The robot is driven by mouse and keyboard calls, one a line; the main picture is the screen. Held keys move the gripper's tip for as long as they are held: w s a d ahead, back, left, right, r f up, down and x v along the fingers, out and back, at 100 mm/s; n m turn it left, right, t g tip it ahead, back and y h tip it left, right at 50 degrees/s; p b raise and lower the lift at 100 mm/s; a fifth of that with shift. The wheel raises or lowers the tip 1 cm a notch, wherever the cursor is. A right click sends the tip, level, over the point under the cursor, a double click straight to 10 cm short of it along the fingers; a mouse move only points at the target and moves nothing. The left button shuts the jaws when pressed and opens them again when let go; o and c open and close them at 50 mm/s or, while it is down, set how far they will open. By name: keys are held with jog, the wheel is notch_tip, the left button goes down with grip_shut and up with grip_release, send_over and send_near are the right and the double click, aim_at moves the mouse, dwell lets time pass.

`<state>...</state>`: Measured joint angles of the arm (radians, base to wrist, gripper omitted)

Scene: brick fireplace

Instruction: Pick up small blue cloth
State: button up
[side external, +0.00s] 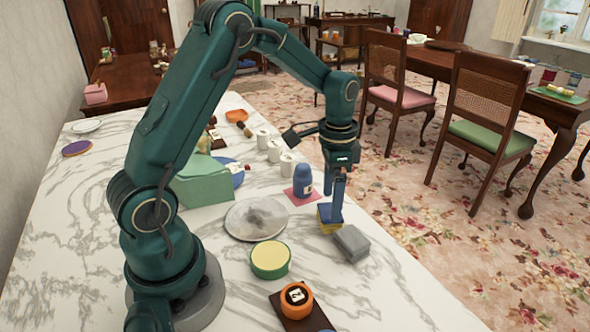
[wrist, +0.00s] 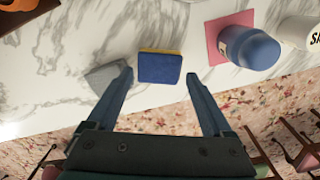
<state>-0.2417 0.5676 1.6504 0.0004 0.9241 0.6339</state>
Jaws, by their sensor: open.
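A small blue pad with a yellow edge (side external: 325,224), looking more like a sponge than a thin cloth, lies on the marble counter near its right edge. In the wrist view the blue pad (wrist: 160,68) lies flat between and slightly beyond my fingertips. My gripper (side external: 336,212) points down over the pad and hides part of it in the side view. In the wrist view my gripper (wrist: 159,76) is open, one finger on each side of the pad, with nothing held. I cannot tell how far the tips are above the counter.
A grey block (side external: 350,243) lies close beside the pad, near my left finger in the wrist view. A blue bottle (side external: 303,180) stands on a pink square (wrist: 213,35). A pale plate (side external: 256,219) and a green-and-yellow round tin (side external: 270,260) are nearby. The counter edge is close.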

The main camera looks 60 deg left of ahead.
jog(key=shift+f, duration=1.95)
jog(key=c, duration=1.1)
jog(key=shift+r, duration=0.15)
notch_tip(320, 180, up, 4)
jog(key=s+a+r, duration=0.6)
jog(key=s+a, duration=0.1)
jog(key=a, duration=0.2)
jog(key=shift+a+r, duration=0.15)
jog(key=shift+r, duration=0.25)
jog(key=shift+s, duration=0.1)
